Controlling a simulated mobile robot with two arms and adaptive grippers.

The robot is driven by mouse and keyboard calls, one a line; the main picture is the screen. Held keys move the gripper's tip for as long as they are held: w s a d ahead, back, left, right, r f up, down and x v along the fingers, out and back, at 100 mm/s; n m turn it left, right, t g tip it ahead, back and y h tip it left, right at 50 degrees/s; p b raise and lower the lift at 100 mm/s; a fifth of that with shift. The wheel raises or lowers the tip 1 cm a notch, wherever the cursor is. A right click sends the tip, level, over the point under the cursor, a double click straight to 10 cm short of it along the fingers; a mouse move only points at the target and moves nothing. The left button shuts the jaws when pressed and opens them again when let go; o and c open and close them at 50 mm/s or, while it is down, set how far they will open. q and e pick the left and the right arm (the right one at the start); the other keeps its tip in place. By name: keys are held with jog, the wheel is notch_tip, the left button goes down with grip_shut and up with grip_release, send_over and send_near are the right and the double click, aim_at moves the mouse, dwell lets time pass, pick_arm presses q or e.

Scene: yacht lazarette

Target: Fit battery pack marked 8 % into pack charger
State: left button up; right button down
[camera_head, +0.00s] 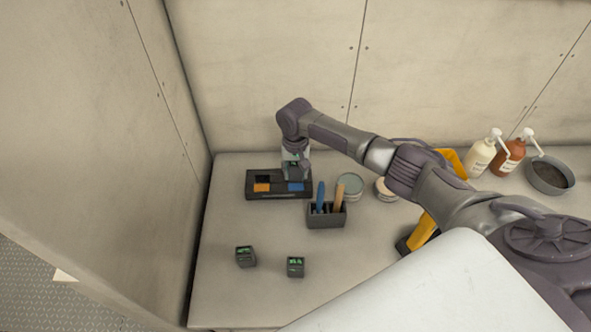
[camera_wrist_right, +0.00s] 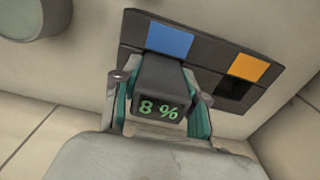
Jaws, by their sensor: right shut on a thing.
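My right gripper (camera_head: 297,172) points down over the right part of the pack charger (camera_head: 279,196). It is shut on the dark battery pack marked 8 % (camera_wrist_right: 162,88), whose green digits face the wrist camera. The pack charger (camera_wrist_right: 205,51) also shows in the wrist view, with a blue pad (camera_wrist_right: 170,40), an orange pad (camera_wrist_right: 248,67) and an empty dark bay (camera_wrist_right: 234,89) by the orange pad. The pack is at the bay by the blue pad; I cannot tell whether it is seated or just above. My left gripper is out of view.
Two other dark packs with green displays stand at the front, one left (camera_head: 245,257) and one right (camera_head: 296,268). A grey holder (camera_head: 327,219) with blue and orange handles stands close to the charger. Tins (camera_head: 350,186), a yellow tool (camera_head: 423,232) and pump bottles (camera_head: 481,157) are further right.

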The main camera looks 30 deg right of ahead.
aim_at(295, 163)
jog(key=shift+f, duration=0.45)
jog(key=c, duration=0.5)
grip_release()
jog(key=shift+c, duration=0.2)
notch_tip(295, 163, up, 12)
jog(key=shift+r, duration=0.1)
